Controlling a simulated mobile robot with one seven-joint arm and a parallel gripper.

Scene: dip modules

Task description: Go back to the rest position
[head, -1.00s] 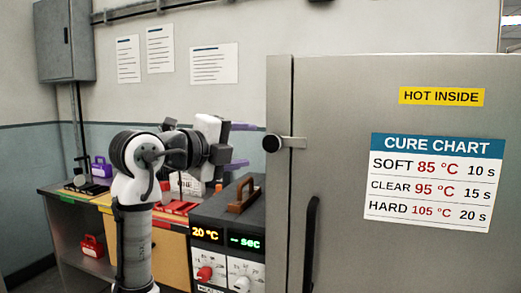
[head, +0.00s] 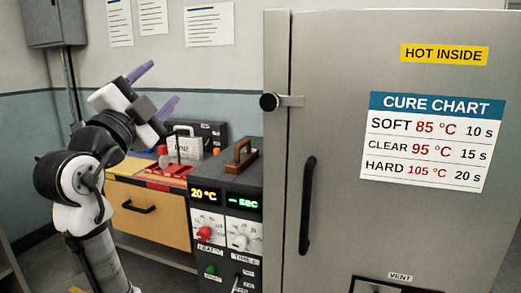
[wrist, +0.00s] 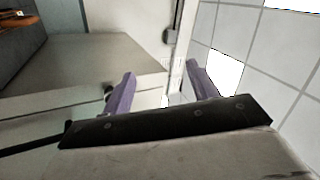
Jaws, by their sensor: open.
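My gripper (head: 155,88) shows in the head view at the left, raised above the bench with its two purple fingers apart and pointing up and to the right. Nothing is between the fingers. In the wrist view the gripper (wrist: 160,88) is also open and empty, with the wall and tiled ceiling beyond it. My arm is bent at the left of the head view and hides part of the bench.
A grey cabinet (head: 410,225) with a cure chart (head: 432,140) fills the right. Beside it stands a control box (head: 225,185) reading 20 °C, with a brown-handled block (head: 239,160) on top. A wooden drawer (head: 150,212) is left of that.

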